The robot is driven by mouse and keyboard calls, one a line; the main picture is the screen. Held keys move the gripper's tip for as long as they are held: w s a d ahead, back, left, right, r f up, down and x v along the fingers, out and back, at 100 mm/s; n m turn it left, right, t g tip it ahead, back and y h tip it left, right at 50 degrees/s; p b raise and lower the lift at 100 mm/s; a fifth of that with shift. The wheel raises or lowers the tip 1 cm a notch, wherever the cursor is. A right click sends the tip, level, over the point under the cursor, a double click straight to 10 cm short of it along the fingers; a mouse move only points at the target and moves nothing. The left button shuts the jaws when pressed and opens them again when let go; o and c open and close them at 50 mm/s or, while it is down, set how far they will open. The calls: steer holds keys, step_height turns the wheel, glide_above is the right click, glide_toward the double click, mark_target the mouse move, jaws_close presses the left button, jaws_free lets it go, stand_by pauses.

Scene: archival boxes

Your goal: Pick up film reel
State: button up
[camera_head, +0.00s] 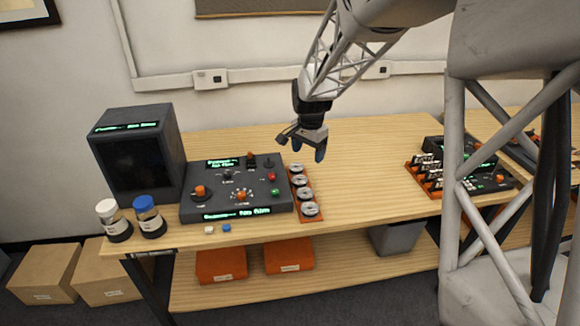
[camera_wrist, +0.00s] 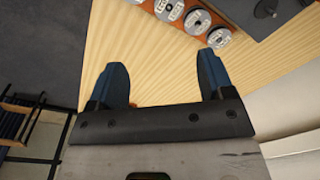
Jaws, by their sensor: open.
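Several silver film reels (camera_head: 306,194) sit in a row in a narrow orange rack (camera_head: 318,217), just right of the dark control console. The reels also show at the top of the wrist view (camera_wrist: 197,21), with the orange rack (camera_wrist: 186,27) under them. My gripper (camera_head: 306,155) hangs above the table, behind and slightly right of the far end of the rack. In the wrist view its two blue fingers (camera_wrist: 162,75) are spread apart with only bare wood between them. It is apart from the reels and holds nothing.
The console (camera_head: 235,188) with knobs and a dark monitor (camera_head: 138,155) stand left of the rack. Two capped jars (camera_head: 149,217) and small white and blue pieces lie near the front left edge. Another device (camera_head: 460,168) stands at the right. The table middle (camera_head: 370,165) is clear.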

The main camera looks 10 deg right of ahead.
mark_target(301, 179)
steer(key=w+f+m, duration=0.1)
steer(key=w+f, duration=0.4)
steer(key=f, duration=0.1)
steer(key=w+f+m, duration=0.2)
steer(key=w+f, duration=0.4)
steer(key=shift+d+g, duration=0.15)
steer(key=shift+g, duration=0.15)
steer(key=shift+f, duration=0.1)
steer(key=shift+f, duration=1.15)
steer(key=shift+f, duration=0.15)
step_height(301, 179, down, 4)
steer(key=shift+d+f, duration=0.1)
steer(key=shift+s+f, duration=0.2)
steer(key=shift+f, duration=0.6)
steer(key=shift+r, duration=0.1)
steer(key=shift+w+r, duration=0.1)
